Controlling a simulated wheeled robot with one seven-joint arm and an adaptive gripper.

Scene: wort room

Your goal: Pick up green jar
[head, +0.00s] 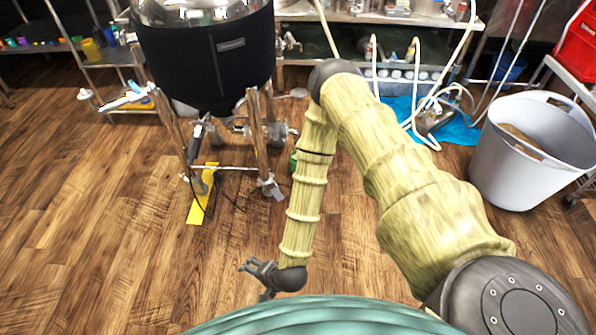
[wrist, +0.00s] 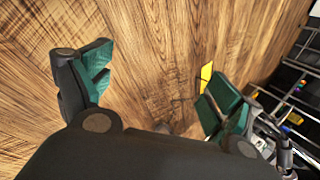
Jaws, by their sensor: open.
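A small green object (head: 293,161), which may be the green jar, shows on the floor behind my arm in the head view. My arm hides most of it, so I cannot tell its full shape. My gripper (head: 253,280) is low in the head view, well apart from the green object and nearer to me. In the wrist view my gripper (wrist: 158,82) has its two green-padded fingers spread wide, with only bare wood floor between them. No jar shows in the wrist view.
A black-jacketed kettle (head: 205,62) stands on legs at the upper left, with a yellow strip (head: 203,195) on the floor below. A grey bin (head: 535,150) stands at right, near a blue sheet (head: 455,128). Metal shelves (head: 310,65) line the back. The left floor is clear.

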